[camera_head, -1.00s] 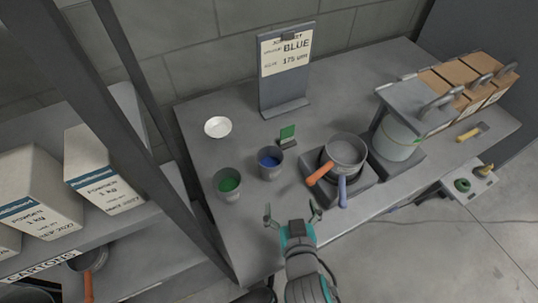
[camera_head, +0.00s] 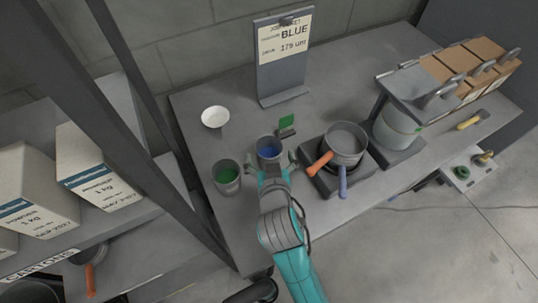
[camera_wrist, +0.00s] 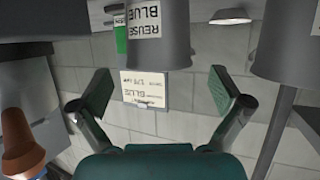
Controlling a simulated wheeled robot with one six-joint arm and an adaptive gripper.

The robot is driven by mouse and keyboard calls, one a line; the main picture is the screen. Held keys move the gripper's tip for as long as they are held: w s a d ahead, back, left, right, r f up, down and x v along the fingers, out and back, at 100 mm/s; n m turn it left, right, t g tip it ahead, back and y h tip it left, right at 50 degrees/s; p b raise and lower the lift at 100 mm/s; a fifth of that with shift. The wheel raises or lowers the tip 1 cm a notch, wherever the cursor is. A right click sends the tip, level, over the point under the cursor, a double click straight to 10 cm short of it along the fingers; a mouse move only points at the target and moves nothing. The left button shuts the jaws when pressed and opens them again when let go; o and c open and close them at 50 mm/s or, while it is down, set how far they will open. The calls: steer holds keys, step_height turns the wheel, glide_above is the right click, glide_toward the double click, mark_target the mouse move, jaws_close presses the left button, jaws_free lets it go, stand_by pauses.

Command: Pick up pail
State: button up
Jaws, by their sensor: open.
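A grey pail with blue contents (camera_head: 269,150) stands on the table, left of the stove. In the wrist view, which is upside down, this grey pail (camera_wrist: 160,45) bears a label reading "REUSE BLUE". A second grey pail with green contents (camera_head: 227,182) stands to its left; part of a grey pail also shows at the right of the wrist view (camera_wrist: 285,45). My gripper (camera_head: 271,167) is open at the near side of the blue pail. In the wrist view its fingers (camera_wrist: 163,93) are spread wide, with nothing between them. Its palm is partly hidden by my arm.
A shelf post (camera_head: 150,140) rises at left.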

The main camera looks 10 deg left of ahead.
mark_target(268, 140)
steer(key=shift+x, duration=2.25)
steer(key=shift+r, duration=0.1)
steer(key=c, duration=1.3)
steer(key=shift+r, duration=0.1)
